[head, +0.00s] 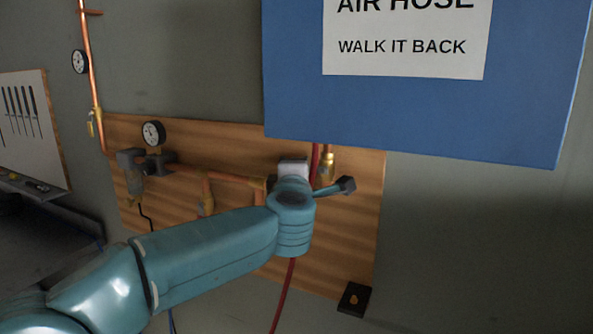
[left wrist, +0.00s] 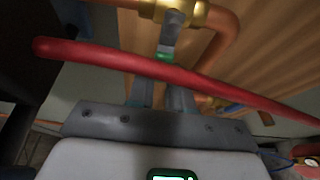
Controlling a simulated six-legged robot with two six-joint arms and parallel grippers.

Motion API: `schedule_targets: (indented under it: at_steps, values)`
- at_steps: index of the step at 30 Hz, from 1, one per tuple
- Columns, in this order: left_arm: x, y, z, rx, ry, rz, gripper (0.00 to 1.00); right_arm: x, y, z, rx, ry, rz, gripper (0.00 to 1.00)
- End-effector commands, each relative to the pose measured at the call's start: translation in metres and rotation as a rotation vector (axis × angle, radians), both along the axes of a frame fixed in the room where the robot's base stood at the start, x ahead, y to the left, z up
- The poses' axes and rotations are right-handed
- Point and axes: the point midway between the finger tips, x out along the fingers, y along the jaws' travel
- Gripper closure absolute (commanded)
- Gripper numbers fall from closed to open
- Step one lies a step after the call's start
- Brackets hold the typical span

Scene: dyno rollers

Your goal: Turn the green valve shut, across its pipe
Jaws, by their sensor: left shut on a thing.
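My left gripper (left wrist: 163,80) is shut on the green valve handle (left wrist: 166,48) in the left wrist view. The handle shows as a short grey-green piece running from the brass valve body (left wrist: 185,12) down to my fingers. In the picture it points away from the copper pipe (left wrist: 229,40); its exact angle to the pipe is hard to tell. A red hose (left wrist: 130,60) crosses in front of my fingers and hides part of the grip. In the head view my left arm reaches to the board, and its wrist hides the valve and fingertips. My right gripper is not in view.
A wooden board (head: 345,235) carries copper pipework (head: 215,173) and a gauge (head: 153,133). A blue panel with an air hose sign (head: 405,55) hangs above right, close over my wrist. The red hose (head: 284,295) hangs below my wrist. Bare wall lies to the right.

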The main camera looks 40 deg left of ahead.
Motion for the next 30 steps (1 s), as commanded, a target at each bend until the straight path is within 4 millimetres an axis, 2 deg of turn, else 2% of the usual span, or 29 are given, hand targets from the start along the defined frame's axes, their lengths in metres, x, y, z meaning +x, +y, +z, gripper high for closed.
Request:
schedule_targets:
  at_steps: [7,8,9,10,18,22,26,30]
  values:
    - [0.0,0.0,-0.002,-0.006,0.002,0.002,1.0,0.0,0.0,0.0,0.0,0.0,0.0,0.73]
    - [0.0,0.0,-0.002,-0.007,0.001,0.002,0.7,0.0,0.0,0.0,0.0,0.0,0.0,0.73]
    - [0.0,0.0,-0.002,-0.006,0.002,0.002,0.57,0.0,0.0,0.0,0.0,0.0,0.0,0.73]
    - [0.0,0.0,-0.002,-0.006,0.002,0.002,0.54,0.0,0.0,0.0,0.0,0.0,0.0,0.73]
    - [0.0,0.0,-0.001,-0.003,0.0,0.0,0.54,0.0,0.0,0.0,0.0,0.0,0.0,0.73]
    - [-0.009,-0.007,-0.001,-0.002,0.0,-0.002,0.54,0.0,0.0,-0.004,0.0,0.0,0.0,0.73]
    - [-0.03,-0.023,-0.002,-0.003,-0.003,-0.004,0.54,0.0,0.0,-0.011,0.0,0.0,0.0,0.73]
    - [-0.062,-0.046,-0.001,-0.004,-0.004,-0.006,0.54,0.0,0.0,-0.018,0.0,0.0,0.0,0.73]
